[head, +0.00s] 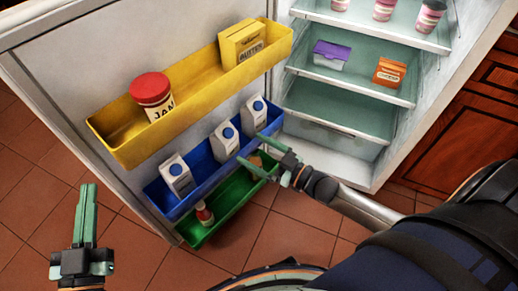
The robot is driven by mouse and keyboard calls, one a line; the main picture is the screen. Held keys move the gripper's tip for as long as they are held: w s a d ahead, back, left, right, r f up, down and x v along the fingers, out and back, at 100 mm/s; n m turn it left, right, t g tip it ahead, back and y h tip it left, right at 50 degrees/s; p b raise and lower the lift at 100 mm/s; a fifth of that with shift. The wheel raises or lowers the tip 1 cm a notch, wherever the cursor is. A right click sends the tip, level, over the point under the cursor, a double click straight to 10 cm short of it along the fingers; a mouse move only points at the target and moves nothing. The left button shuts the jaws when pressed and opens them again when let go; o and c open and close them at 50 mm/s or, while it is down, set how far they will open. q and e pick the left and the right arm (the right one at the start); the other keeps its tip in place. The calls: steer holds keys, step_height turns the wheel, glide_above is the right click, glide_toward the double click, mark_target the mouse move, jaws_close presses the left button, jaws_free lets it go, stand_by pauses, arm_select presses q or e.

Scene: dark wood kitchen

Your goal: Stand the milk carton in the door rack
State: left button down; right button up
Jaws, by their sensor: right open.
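Three white milk cartons with blue caps stand in the blue door rack (203,182): a near one (177,178), a middle one (225,142) and a far one (254,113). They look upright in line with the door. My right gripper (249,148) is open and empty, just in front of the blue rack's right part, close to the middle and far cartons. No carton is between its fingers. My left gripper (86,215) is at the lower left, away from the rack, with its fingers together and nothing visible in them. The cartons' lower parts are hidden by the rack front.
The yellow rack (190,108) above holds a jam jar (151,94) and a butter box (242,44). The green rack (229,208) below holds a red-capped bottle (204,213) and a brownish item (257,165). The fridge shelves (345,112) at right hold cups, a purple-lidded tub and an orange box.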

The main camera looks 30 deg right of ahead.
arm_select(q)
steer(key=shift+f+g, duration=0.3)
steer(key=shift+f, duration=0.25)
arm_select(e)
steer(key=s+a+r+t+h, duration=0.1)
steer(key=s+a+r, duration=0.2)
steer(key=r, duration=0.5)
steer(key=s+a+r+t+h, duration=0.1)
steer(key=s+a+r, duration=0.2)
steer(key=r, duration=0.6)
steer(key=shift+s+a+t, duration=0.25)
steer(key=shift+s+t, duration=0.05)
steer(key=shift+s, duration=0.1)
arm_select(q)
steer(key=shift+y+p, duration=0.3)
steer(key=shift+p, duration=0.15)
arm_select(e)
steer(key=shift+r+h, duration=0.15)
steer(key=shift+h, duration=0.25)
